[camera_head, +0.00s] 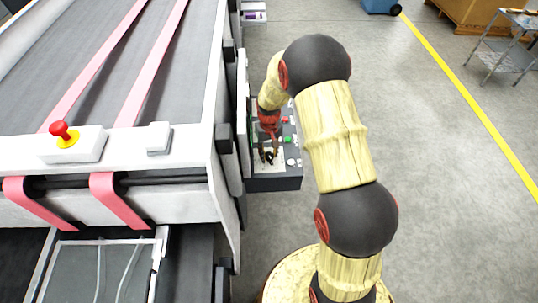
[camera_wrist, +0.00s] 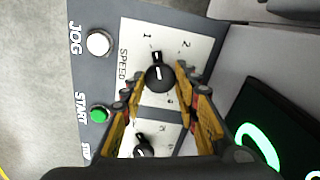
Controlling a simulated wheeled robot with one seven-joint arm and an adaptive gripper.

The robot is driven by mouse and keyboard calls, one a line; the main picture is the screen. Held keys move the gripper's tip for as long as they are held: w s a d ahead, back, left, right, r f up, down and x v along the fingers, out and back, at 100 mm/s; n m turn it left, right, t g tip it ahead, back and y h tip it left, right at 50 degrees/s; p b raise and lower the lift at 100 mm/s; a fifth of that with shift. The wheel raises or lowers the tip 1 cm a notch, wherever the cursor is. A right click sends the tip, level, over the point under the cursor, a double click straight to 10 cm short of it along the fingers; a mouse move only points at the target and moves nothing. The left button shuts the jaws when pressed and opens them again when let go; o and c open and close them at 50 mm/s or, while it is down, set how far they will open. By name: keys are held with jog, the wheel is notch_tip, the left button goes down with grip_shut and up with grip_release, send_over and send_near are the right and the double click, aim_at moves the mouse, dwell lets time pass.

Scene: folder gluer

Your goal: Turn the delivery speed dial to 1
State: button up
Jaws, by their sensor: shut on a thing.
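A black round dial (camera_wrist: 159,78) with a white pointer mark sits on a white plate beside the word SPEED in the wrist view. Its pointer faces the top of the picture, toward the side with the printed 1 and 2; the exact setting is hard to tell. My gripper (camera_wrist: 160,70) has one yellow-and-black finger on each side of this dial and is shut on it.
A white JOG button (camera_wrist: 98,43) and a green START button (camera_wrist: 99,114) lie left of the dials. A dark screen with a green ring (camera_wrist: 257,144) is at right. The conveyor (camera_head: 190,100) stands left of the panel; open floor lies right.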

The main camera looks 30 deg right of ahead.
aim_at(269, 155)
jog(key=shift+n, duration=0.8)
jog(key=shift+w, duration=0.1)
jog(key=o, duration=1.1)
jog(key=shift+o, duration=0.4)
notch_tip(269, 155, up, 12)
